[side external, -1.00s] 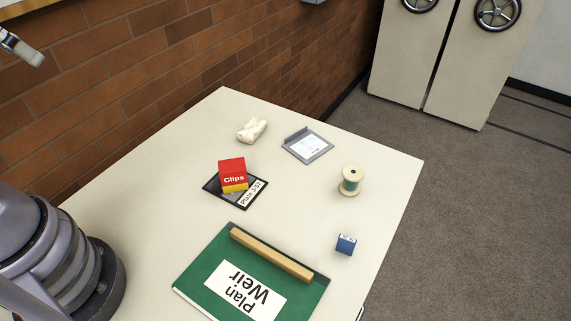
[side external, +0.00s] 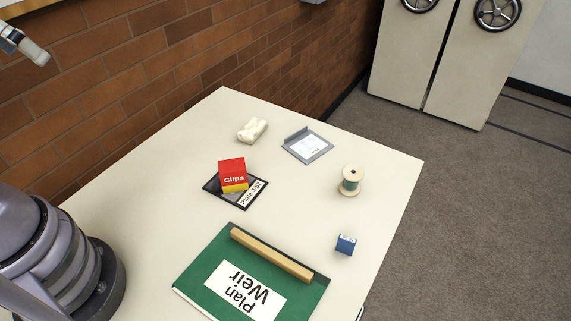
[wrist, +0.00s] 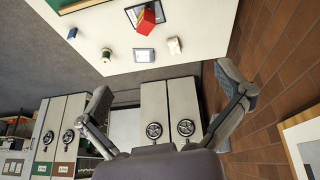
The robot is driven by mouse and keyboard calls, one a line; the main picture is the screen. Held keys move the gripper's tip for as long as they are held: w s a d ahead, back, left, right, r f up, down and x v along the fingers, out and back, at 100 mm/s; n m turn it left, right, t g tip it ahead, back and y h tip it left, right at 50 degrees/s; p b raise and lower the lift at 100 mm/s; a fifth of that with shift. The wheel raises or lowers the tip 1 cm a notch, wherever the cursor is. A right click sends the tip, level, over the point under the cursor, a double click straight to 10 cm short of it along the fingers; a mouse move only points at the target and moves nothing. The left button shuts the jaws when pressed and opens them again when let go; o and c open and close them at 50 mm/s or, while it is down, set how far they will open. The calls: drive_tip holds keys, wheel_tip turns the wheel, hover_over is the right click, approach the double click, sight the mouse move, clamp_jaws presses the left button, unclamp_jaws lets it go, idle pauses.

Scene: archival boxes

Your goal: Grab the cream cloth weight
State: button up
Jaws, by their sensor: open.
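The cream cloth weight (side external: 252,131) lies on the table near its far left edge, beside the brick wall. It also shows in the wrist view (wrist: 174,46), at the table's edge near the top middle. My gripper (wrist: 161,82) is open and empty in the wrist view, its two fingers spread wide. It is well away from the cloth weight.
A red and yellow Clips box (side external: 233,175) stands on a dark plate (side external: 252,194). A grey tray with a label (side external: 308,145) lies right of the cloth weight. A thread spool (side external: 351,181), blue box (side external: 346,244) and green folder with a wooden bar (side external: 208,270) are nearer. The brick wall (side external: 150,80) is close.

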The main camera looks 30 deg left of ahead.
drive_tip(key=w+d+f+n+g+h, duration=0.2)
drive_tip(key=w+d+f+n+h, duration=0.1)
drive_tip(key=w+d+n+h, duration=0.25)
drive_tip(key=w+d+f+n+g+h, duration=0.2)
drive_tip(key=w+d+f+n+h, duration=0.15)
drive_tip(key=w+d+h, duration=0.3)
drive_tip(key=w+f+n+t+h, duration=0.1)
drive_tip(key=w+f+n+t, duration=0.2)
drive_tip(key=w+n, duration=0.4)
drive_tip(key=w+a+f+n+t+y, duration=0.3)
drive_tip(key=w+a+f+n+t, duration=0.4)
drive_tip(key=w+f+n, duration=0.4)
drive_tip(key=a+f+n+y, duration=0.1)
drive_tip(key=a+f+y, duration=0.1)
drive_tip(key=f, duration=0.2)
drive_tip(key=a+f+n+t+y, duration=0.1)
drive_tip(key=a+f+n+y, duration=0.1)
drive_tip(key=f, duration=0.3)
drive_tip(key=a+f+n+t+y, duration=0.1)
drive_tip(key=a+f+n+y, duration=0.1)
drive_tip(key=a+f, duration=0.2)
drive_tip(key=shift+s+a+f+y, duration=0.15)
drive_tip(key=shift+f+y, duration=0.15)
drive_tip(key=shift+f, duration=0.4)
approach(251, 126)
drive_tip(key=x, duration=0.4)
drive_tip(key=shift+x, duration=3.1)
drive_tip(key=c, duration=1.3)
